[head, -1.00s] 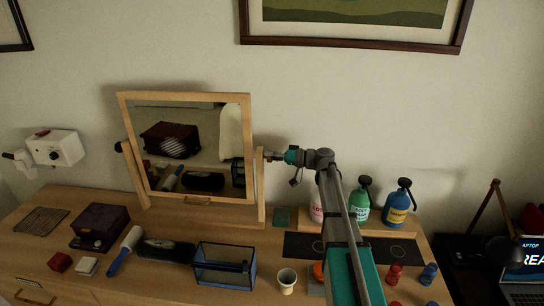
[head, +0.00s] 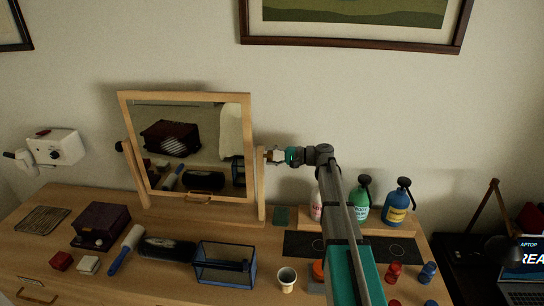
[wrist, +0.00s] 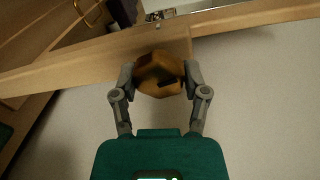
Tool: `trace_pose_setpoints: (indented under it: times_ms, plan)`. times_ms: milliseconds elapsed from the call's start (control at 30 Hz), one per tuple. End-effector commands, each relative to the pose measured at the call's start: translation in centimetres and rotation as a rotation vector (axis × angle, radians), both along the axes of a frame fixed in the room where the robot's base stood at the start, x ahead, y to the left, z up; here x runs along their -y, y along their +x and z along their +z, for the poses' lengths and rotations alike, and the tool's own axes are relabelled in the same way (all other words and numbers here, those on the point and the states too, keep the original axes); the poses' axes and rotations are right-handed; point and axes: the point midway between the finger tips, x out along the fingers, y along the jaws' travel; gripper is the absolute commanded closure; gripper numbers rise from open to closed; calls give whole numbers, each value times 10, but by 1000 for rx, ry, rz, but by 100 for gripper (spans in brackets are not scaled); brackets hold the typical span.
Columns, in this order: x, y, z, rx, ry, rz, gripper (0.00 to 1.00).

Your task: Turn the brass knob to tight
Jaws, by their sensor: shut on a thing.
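The brass knob (wrist: 158,74) is a faceted, brownish-gold piece with a dark mark on its face. It sits on the side of the wooden post of the tilting mirror's stand (head: 261,190). In the wrist view my gripper (wrist: 160,80) has one finger on each side of the knob and is shut on it. In the head view my gripper (head: 273,156) reaches the post from the right, and the knob is too small there to make out clearly. The mirror (head: 192,125) stands tilted in its wooden frame.
On the dresser stand a dark red box (head: 102,226), a lint roller (head: 125,250), a glass case (head: 225,263) and a paper cup (head: 287,280). Pump bottles (head: 360,201) stand at the right, behind my arm. The wall is close behind the mirror.

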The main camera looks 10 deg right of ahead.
Motion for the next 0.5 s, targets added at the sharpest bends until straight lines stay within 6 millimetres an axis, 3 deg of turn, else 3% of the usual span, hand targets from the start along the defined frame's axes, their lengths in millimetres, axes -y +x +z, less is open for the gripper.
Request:
trace_pose_setpoints:
  times_ms: [500]
  plan:
    - [-1, -1, -1, -172, 52, 3, 89]
